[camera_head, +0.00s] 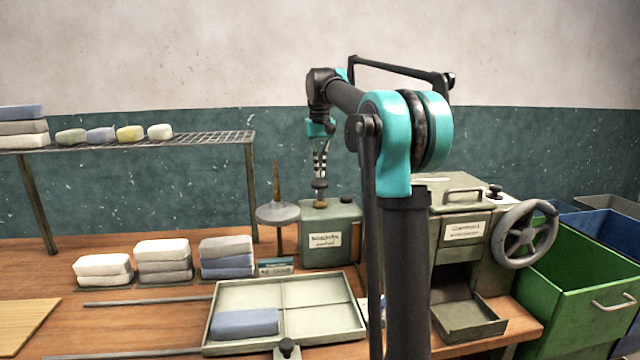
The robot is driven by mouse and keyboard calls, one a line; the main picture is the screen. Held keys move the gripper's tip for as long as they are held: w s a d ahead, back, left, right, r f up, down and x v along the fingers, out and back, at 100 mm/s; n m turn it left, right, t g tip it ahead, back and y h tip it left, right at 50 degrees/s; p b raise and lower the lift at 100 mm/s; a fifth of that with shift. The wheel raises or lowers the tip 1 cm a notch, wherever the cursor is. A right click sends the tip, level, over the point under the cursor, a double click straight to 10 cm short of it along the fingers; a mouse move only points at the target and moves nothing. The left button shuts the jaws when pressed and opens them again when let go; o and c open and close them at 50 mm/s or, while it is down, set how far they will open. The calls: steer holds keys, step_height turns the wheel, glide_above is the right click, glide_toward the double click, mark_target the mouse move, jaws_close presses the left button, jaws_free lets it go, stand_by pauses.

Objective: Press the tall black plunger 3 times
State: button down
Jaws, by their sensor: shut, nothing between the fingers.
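The tall black plunger (319,185) stands upright on a pale stem on top of a small green box (330,256) with a white label, at the back of the table. A lower black knob (346,199) sits on the same box to its right. My gripper (320,174) points straight down with its fingers shut and empty. Its fingertips are directly above the plunger's head in the picture, touching or very close; I cannot tell which. The plunger's head stands clear of the box top, with some stem showing.
A spindle with a grey disc (278,213) stands just left of the box. A divided tray (322,293) with a blue cloth lies in front. A larger machine with a handwheel (524,236) stands right. A wire shelf (200,141) and folded stacks (163,260) are left.

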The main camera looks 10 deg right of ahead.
mark_target(320, 182)
stand_by(2.0)
stand_by(0.7)
steer(key=shift+f, duration=2.2)
steer(key=shift+r, duration=2.2)
steer(key=shift+r, duration=0.1)
stand_by(0.5)
